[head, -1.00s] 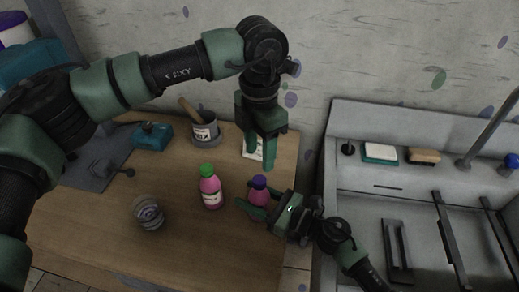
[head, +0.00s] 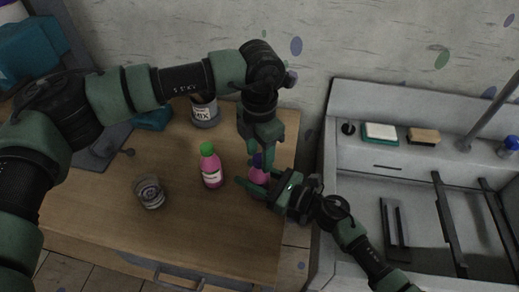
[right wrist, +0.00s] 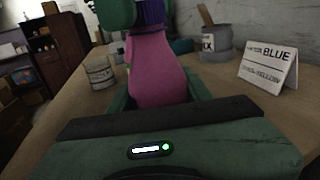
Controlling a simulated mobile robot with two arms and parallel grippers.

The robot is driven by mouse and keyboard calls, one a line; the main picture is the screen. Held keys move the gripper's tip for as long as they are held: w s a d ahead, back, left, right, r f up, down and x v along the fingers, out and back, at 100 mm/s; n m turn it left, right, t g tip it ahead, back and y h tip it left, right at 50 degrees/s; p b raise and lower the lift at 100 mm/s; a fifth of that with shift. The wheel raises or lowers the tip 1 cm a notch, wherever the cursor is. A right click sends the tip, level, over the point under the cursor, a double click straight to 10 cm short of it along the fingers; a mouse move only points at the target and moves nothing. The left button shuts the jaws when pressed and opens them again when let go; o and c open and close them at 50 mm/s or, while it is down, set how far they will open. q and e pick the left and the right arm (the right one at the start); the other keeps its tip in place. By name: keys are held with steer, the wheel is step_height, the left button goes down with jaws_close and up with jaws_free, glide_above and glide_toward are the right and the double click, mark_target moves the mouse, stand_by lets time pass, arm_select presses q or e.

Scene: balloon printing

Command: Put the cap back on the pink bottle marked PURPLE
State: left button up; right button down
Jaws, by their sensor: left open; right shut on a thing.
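A pink bottle (head: 257,177) with a purple cap (head: 257,160) stands near the right side of the wooden table. My right gripper (head: 256,186) is shut on its body; the bottle (right wrist: 160,75) fills the middle of the right wrist view. The purple cap (right wrist: 150,14) sits at the top of the bottle's neck there. My left gripper (head: 260,142) points down from above and is open, with green fingers beside the cap, partly hiding it. Whether the fingers touch the cap, and how tightly it sits, I cannot tell. No label is readable on this bottle.
A second pink bottle with a green cap (head: 211,168) stands to the left. A glass jar (head: 150,191) stands farther left. A grey MIX pot (head: 205,112) is behind. A BLUE/YELLOW card (right wrist: 269,66) stands on the table. A sink (head: 420,190) lies to the right.

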arm_select(q)
steer(key=shift+c, duration=0.2)
jaws_close()
steer(key=shift+o, duration=0.9)
jaws_free()
step_height(320, 180, up, 12)
